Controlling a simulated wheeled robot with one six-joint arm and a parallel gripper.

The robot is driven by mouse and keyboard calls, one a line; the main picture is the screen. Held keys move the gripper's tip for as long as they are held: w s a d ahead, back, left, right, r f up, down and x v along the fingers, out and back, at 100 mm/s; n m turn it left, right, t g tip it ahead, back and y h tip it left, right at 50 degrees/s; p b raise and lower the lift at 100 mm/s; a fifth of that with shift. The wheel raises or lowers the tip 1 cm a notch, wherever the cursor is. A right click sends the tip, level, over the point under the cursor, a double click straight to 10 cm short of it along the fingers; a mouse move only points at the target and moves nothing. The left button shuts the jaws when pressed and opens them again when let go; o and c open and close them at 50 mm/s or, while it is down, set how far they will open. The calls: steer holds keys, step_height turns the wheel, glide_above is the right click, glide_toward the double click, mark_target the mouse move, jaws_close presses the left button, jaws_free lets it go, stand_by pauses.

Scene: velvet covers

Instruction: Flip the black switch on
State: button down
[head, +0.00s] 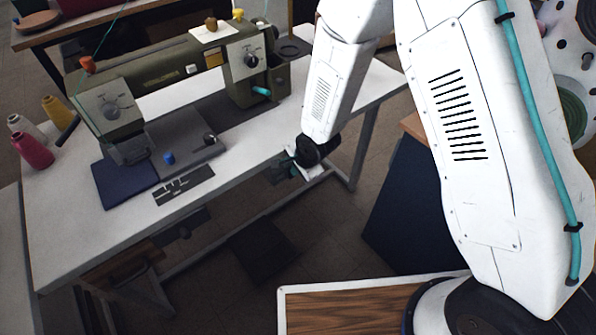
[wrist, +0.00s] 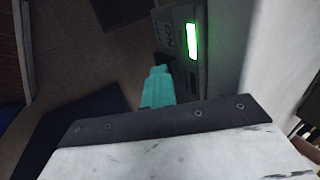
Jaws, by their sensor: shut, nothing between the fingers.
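My gripper (wrist: 157,82) shows in the wrist view as teal fingers pressed together, with nothing between them. The fingertips are at the lower left edge of a grey switch box (wrist: 215,70) and seem to touch or nearly touch a small dark part there. That part may be the black switch, but it is mostly hidden by the fingers. A green light (wrist: 192,41) glows on the box, beside pale lettering.
A green sewing machine (head: 170,65) stands on the table, with thread spools (head: 33,150) at the left. A dark blue cabinet (head: 400,215) stands to the right, and a wood-topped surface (head: 350,305) is in front. Floor shows under the table.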

steer(key=shift+w+a+r, duration=0.1)
steer(key=shift+w+r, duration=0.05)
steer(key=shift+r, duration=0.7)
steer(key=s+d+v, duration=0.1)
steer(key=v, duration=1)
steer(key=shift+s, duration=0.2)
stand_by(0.4)
